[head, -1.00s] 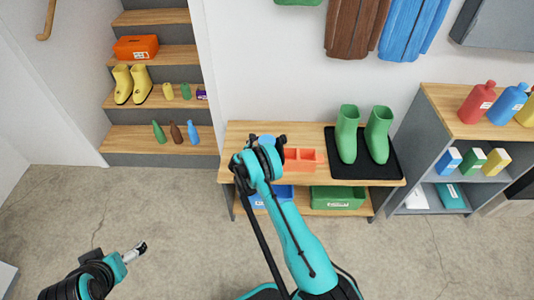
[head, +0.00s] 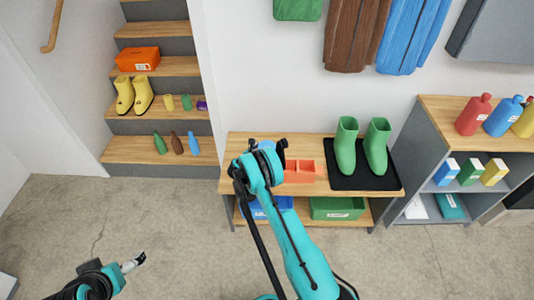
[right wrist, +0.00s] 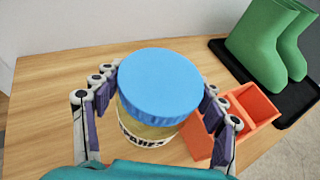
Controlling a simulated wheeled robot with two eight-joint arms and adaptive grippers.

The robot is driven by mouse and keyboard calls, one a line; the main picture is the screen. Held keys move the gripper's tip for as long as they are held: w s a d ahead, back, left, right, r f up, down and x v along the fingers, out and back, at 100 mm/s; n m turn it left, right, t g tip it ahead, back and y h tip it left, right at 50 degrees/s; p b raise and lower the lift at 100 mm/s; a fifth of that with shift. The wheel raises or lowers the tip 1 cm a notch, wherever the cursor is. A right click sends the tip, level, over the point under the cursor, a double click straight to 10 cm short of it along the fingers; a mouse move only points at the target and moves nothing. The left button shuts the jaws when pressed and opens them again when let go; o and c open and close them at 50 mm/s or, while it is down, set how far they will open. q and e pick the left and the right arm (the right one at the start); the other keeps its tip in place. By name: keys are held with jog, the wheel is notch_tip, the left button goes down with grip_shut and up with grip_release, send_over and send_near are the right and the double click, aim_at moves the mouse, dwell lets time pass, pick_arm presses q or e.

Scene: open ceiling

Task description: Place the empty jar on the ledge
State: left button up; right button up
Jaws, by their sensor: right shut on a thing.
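The jar (right wrist: 160,85) has a wide blue lid and a yellowish body with a dark-lettered label. My right gripper (right wrist: 158,98) is shut on it, with purple-padded fingers on both sides. In the head view, my right gripper (head: 262,156) is over the left part of the wooden bench top (head: 238,178), and my arm hides most of the jar. I cannot tell whether the jar touches the wood, or how full it is. My left gripper (head: 134,262) is low at the left over the floor, with nothing visible in it; its finger gap is unclear.
An orange divided tray (head: 301,171) stands just right of the jar. Green boots (head: 346,148) stand on a black mat (head: 385,183) farther right. Blue and green bins are on the lower shelf. Stairs (head: 165,148) with bottles are at left; a shelf unit (head: 440,112) is at right.

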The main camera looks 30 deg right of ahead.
notch_tip(320, 180, up, 6)
jog(key=shift+f+p, duration=0.15)
jog(key=shift+p, duration=0.65)
jog(key=shift+a+r, duration=0.2)
jog(key=shift+r, duration=0.1)
jog(key=s+a+r+n+t+y, duration=0.2)
jog(key=a+r, duration=0.5)
jog(key=r, duration=0.1)
jog(key=s+a+r+n+t+y, duration=0.1)
jog(key=s+a+r+n+t, duration=0.1)
jog(key=a+r, duration=0.55)
jog(key=s+a+r+n+t+y, duration=0.1)
jog(key=s+a+r+n+y, duration=0.1)
jog(key=s+a+r, duration=0.3)
jog(key=s+a+r+n+t+y, duration=0.1)
jog(key=s+a+r, duration=0.4)
jog(key=s, duration=0.5)
jog(key=shift+s+a+n+t+y, duration=0.3)
jog(key=shift+a+n+y, duration=0.45)
jog(key=shift+n+y, duration=0.15)
